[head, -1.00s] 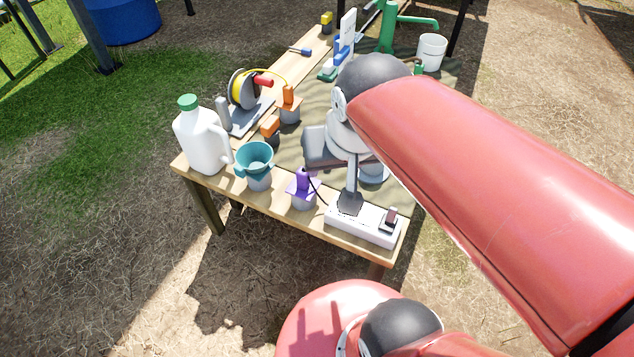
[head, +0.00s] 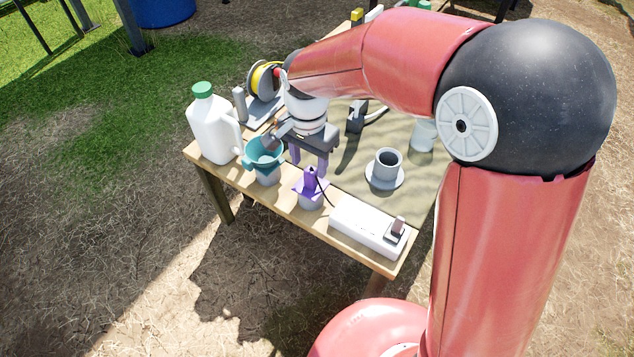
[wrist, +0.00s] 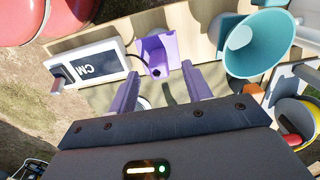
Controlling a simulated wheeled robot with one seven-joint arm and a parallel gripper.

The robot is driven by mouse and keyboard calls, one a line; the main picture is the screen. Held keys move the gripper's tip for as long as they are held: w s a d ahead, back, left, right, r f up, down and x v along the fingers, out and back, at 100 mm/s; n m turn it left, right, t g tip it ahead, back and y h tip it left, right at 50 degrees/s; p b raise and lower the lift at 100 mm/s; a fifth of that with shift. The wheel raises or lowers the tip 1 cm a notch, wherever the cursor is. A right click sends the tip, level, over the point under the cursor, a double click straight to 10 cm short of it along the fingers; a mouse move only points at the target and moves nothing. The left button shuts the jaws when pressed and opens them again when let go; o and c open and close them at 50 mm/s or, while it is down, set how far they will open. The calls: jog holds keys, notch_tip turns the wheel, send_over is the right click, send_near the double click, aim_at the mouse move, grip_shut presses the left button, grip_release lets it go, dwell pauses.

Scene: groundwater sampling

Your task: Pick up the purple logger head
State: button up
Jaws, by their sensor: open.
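The purple logger head (head: 311,184) sits on a pale round holder (head: 311,202) near the front edge of the wooden table. In the wrist view the purple logger head (wrist: 156,52) lies ahead of my fingertips. A dark cable runs from its side toward the white box. My gripper (head: 308,164) has purple fingers and hangs just behind the logger head, pointing down. In the wrist view my gripper (wrist: 161,80) is open, its fingers apart with nothing between them.
A teal funnel (head: 264,152) stands close on the left, beside a white jug (head: 212,130) with a green cap. A white box (head: 365,228) lies to the right. A grey cup on a round base (head: 386,168) stands behind it. A cable reel (head: 264,82) is at the back left.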

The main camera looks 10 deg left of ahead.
aim_at(310, 169)
notch_tip(310, 169, down, 6)
jog(key=shift+w+d+r, duration=0.1)
jog(key=shift+d+r, duration=0.05)
jog(key=shift+r, duration=0.1)
grip_shut()
jog(key=shift+r, duration=0.2)
